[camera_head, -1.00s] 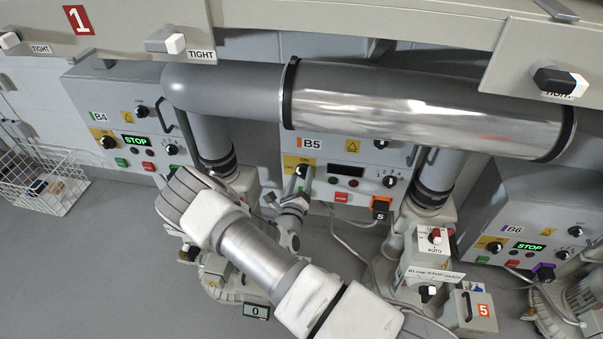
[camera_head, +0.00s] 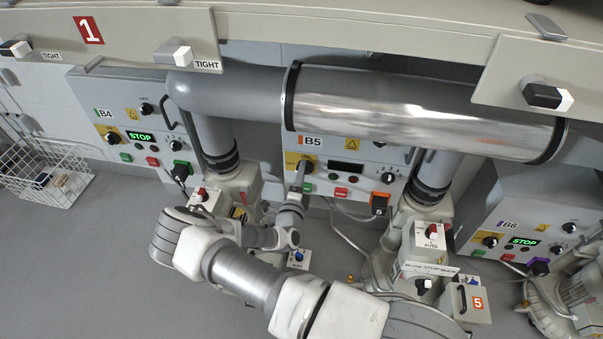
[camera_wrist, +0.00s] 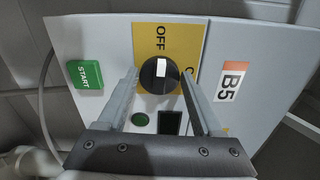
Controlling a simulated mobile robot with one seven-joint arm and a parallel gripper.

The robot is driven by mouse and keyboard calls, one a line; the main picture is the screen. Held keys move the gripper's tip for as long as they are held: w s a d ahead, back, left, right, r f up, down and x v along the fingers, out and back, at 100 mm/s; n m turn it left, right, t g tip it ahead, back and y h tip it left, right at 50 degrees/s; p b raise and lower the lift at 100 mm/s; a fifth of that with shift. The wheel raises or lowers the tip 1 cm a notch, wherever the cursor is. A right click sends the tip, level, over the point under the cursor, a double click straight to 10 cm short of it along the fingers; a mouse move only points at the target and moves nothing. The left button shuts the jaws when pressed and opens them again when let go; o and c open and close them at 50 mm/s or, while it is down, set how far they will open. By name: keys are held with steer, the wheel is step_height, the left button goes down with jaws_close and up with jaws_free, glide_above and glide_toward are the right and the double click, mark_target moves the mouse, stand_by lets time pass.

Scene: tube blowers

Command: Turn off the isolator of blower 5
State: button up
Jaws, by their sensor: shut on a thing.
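Blower 5's control box (camera_head: 345,150), labelled B5, stands at the middle of the head view. My gripper (camera_head: 300,176) is at the yellow isolator plate (camera_head: 291,160) on its left side. In the wrist view, my gripper (camera_wrist: 159,76) is shut on the round black isolator knob (camera_wrist: 158,88), one finger on each side. The knob's white mark points up at the word OFF on the yellow plate (camera_wrist: 143,36). The B5 label (camera_wrist: 232,82) is right of it. The gripper hides the knob in the head view.
B5's display (camera_head: 345,169) is dark. B4's display (camera_head: 141,135) and B6's display (camera_head: 523,241) show STOP in green. A large pipe (camera_head: 400,110) crosses above the boxes. The green START button (camera_wrist: 85,75) lies left of the gripper in the wrist view.

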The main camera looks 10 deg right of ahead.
steer(key=shift+n, duration=0.4)
steer(key=o, duration=1.4)
steer(key=shift+c, duration=0.2)
steer(key=p+v, duration=0.3)
steer(key=v, duration=1.4)
steer(key=shift+s, duration=0.25)
steer(key=shift+a+f, duration=0.1)
steer(key=shift+a, duration=0.05)
